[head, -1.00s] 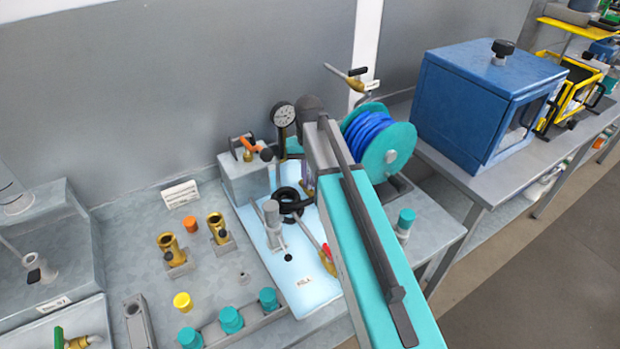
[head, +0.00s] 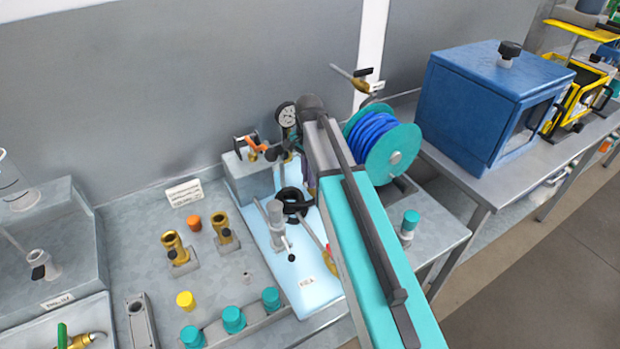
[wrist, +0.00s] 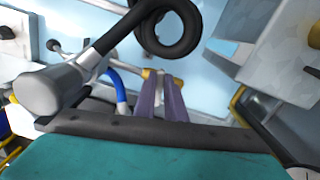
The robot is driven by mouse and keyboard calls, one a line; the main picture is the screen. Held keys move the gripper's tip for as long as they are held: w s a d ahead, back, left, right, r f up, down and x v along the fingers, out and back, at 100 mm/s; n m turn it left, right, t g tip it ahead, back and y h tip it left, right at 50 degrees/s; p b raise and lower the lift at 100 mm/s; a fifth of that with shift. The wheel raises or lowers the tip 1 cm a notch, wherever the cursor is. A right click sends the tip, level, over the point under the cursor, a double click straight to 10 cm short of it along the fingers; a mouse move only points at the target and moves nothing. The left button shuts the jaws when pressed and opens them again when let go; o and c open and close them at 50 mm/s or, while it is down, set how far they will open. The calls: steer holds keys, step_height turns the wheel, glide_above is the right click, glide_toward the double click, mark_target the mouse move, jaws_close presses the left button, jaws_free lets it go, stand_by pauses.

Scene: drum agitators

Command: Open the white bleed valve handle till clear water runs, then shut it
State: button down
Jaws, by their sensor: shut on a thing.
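In the wrist view my gripper (wrist: 162,88) has two purple fingers close together at a brass-coloured valve part (wrist: 150,73). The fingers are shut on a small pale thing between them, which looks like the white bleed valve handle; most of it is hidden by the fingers. In the head view my arm hides most of my gripper and the valve; a bit of purple finger shows beside a round pressure gauge (head: 286,116). No running water can be made out.
A black looped hose (wrist: 180,30) and a grey cylindrical fitting (wrist: 50,88) crowd the gripper. A teal reel with blue hose (head: 392,155) stands right of my arm. Brass fittings (head: 176,250) and teal caps (head: 233,318) stand left. A blue box (head: 490,100) is farther right.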

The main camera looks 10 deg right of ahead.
steer(key=shift+w+m, duration=0.2)
steer(key=shift+m, duration=1)
steer(key=c, duration=1.8)
jaws_free()
steer(key=shift+r, duration=0.1)
steer(key=shift+r+b, duration=1.7)
steer(key=shift+r, duration=5.15)
steer(key=shift+s+f, duration=0.1)
